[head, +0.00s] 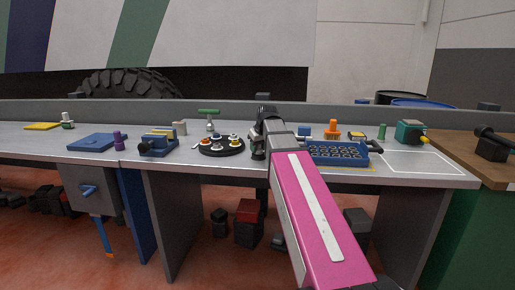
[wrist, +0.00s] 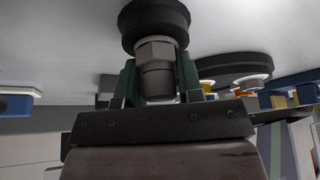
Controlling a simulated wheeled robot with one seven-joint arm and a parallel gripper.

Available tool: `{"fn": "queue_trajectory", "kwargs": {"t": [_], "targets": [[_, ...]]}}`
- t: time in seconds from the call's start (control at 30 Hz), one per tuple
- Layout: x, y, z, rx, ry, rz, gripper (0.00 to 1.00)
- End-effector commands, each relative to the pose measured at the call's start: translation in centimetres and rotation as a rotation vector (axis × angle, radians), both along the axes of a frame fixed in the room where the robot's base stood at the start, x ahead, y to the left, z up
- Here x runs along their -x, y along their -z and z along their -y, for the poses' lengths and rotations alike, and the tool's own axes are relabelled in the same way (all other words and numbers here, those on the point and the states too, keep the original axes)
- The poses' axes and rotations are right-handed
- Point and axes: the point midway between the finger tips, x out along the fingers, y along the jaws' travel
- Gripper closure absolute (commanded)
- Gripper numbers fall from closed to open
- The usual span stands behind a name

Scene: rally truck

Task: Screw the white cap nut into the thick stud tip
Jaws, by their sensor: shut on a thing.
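My gripper (head: 258,152) is low over the middle of the workbench, just right of the black round tray. The wrist view appears upside down, with the bench top above. There the two green fingers (wrist: 158,80) are shut around a grey cylindrical part with a pale hex collar (wrist: 156,49), probably the white cap nut in shade. The hex collar meets a black round base (wrist: 155,18) standing on the bench, probably the stud's mount. The stud tip itself is hidden, so I cannot tell how far any thread is engaged. The held part looks upright and in line with the base.
The black round tray (head: 222,151) holds several small white and orange parts close on the left. A blue crate (head: 340,160) stands close on the right. A blue vise-like block (head: 157,146) is farther left. A white-outlined area (head: 425,162) is clear at right.

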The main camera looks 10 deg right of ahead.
Motion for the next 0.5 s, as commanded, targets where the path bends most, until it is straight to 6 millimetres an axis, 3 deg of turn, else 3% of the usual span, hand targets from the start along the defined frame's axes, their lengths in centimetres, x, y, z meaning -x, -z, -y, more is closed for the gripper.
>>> {"fn": "queue_trajectory", "kwargs": {"t": [0.5], "targets": [[-0.01,0.02,0.08,0.0,0.149,0.0,0.79]]}}
